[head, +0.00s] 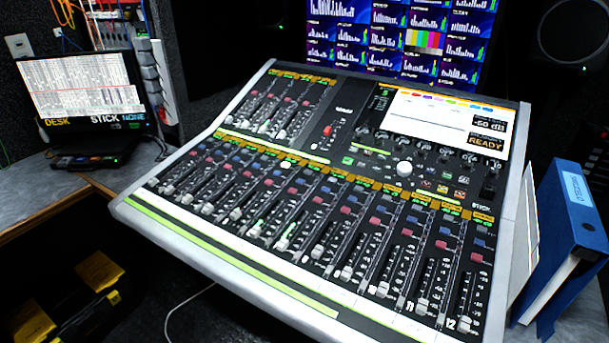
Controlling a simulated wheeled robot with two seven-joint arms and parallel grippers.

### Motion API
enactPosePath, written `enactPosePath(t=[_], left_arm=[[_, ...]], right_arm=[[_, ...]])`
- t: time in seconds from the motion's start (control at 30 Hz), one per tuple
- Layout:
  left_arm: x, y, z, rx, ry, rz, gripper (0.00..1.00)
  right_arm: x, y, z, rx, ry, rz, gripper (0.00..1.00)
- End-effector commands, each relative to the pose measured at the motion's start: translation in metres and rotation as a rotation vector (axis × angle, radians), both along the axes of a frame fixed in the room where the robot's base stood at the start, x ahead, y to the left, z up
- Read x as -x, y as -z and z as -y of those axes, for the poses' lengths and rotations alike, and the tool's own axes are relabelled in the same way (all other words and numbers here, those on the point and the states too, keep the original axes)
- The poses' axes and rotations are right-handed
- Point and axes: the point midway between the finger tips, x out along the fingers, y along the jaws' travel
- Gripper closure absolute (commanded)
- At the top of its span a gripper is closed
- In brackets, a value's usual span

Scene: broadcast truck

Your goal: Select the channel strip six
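The mixing console (235,267) stands in the middle of the view, with a slanted row of channel strips, each with a fader and blue and red buttons. Numbers 11 and 12 are readable beside the rightmost strips. Counting back from them, channel strip six (272,211) appears to lie left of the middle; its own number is too small to read. Its fader cap (256,228) sits low on the track. The console's screen (440,120) reads "-60 dB" and "READY". Neither of my grippers is in view.
A laptop (85,90) marked "DESK STICK NONE" stands on the left counter. A blue binder (578,220) stands close to the console's right side. A wall of monitors (395,40) is behind. Yellow-and-black boxes (98,270) sit low at left. The space above the faders is clear.

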Motion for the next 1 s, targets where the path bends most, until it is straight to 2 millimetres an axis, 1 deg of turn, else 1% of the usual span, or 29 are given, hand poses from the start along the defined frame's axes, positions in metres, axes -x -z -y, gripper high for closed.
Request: enactPosePath(t=[0.4, 0.47, 0.6, 0.63, 1.0], left_arm=[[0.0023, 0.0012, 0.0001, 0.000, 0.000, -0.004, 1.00], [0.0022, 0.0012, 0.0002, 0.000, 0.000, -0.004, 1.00], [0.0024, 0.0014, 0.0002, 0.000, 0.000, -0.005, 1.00], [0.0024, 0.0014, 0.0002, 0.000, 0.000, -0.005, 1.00], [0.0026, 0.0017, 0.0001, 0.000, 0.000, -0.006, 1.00]], right_arm=[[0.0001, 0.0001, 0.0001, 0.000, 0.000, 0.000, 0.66], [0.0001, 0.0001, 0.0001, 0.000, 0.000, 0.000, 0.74], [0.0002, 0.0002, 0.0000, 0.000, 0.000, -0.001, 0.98], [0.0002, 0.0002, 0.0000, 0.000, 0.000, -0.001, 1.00], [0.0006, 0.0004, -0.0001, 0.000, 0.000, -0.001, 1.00]])
